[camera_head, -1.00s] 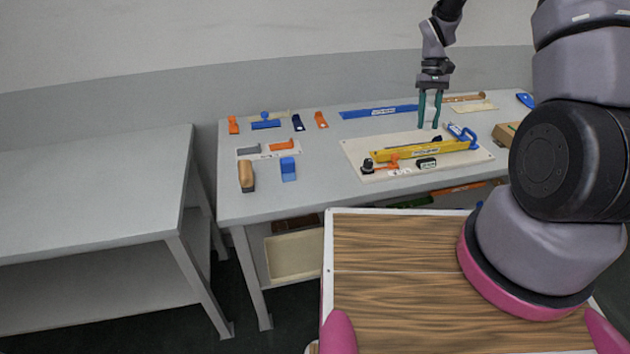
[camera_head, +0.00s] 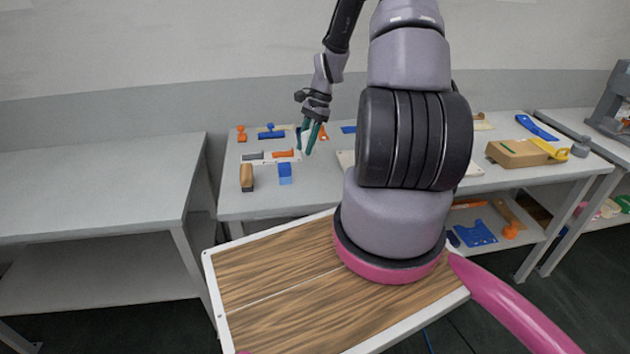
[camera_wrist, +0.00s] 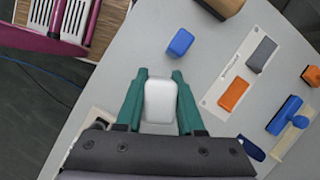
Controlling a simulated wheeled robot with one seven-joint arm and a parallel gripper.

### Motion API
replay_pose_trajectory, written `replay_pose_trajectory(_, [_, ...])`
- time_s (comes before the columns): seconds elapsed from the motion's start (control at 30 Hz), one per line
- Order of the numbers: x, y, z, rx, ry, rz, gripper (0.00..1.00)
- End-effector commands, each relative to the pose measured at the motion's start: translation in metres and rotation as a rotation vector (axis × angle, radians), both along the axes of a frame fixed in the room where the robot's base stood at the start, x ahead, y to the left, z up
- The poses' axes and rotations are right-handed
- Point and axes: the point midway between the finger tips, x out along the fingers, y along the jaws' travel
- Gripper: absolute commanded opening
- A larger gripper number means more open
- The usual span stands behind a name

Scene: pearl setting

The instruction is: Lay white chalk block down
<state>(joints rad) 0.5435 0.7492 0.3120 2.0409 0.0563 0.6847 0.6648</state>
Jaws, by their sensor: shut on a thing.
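The white chalk block (camera_wrist: 160,100) is a pale rounded block between the green fingers of my gripper (camera_wrist: 160,90) in the wrist view. My gripper is shut on it, with the grey tabletop below. In the head view my gripper (camera_head: 309,140) hangs with fingers down over the left half of the far table (camera_head: 320,190). The chalk block cannot be made out there. A white strip (camera_wrist: 221,90) with a grey block (camera_wrist: 261,55) and an orange block (camera_wrist: 233,94) lies right of my gripper in the wrist view.
A blue block (camera_head: 285,173) and a wooden-topped brush (camera_head: 247,177) stand near the table's front edge. Blue and orange tools lie at the back. A cardboard box (camera_head: 520,152) stands at the right. The table (camera_head: 90,185) on the left is bare.

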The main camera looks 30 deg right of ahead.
Motion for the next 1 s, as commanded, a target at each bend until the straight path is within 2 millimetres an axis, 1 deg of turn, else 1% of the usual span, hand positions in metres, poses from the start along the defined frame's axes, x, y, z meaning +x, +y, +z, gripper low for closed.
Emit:
replay_pose_trajectory(0.03, [-0.004,-0.009,0.000,0.002,0.000,-0.125,0.00])
replay_pose_trajectory(0.1, [-0.007,-0.015,0.001,0.001,0.001,-0.269,0.00])
replay_pose_trajectory(0.2, [-0.009,-0.022,0.001,0.001,0.000,-0.417,0.00])
replay_pose_trajectory(0.3, [-0.010,-0.026,0.001,0.000,0.001,-0.495,0.00])
replay_pose_trajectory(0.6, [-0.010,-0.027,0.001,-0.001,0.001,-0.515,0.00])
replay_pose_trajectory(0.67, [-0.010,-0.027,-0.001,0.000,0.001,-0.514,0.00])
replay_pose_trajectory(0.77, [-0.011,-0.026,-0.016,0.001,0.005,-0.514,0.00])
replay_pose_trajectory(0.9, [-0.011,-0.026,-0.042,0.001,0.004,-0.513,0.00])
replay_pose_trajectory(1.0, [-0.010,-0.027,-0.053,0.000,0.001,-0.513,0.00])
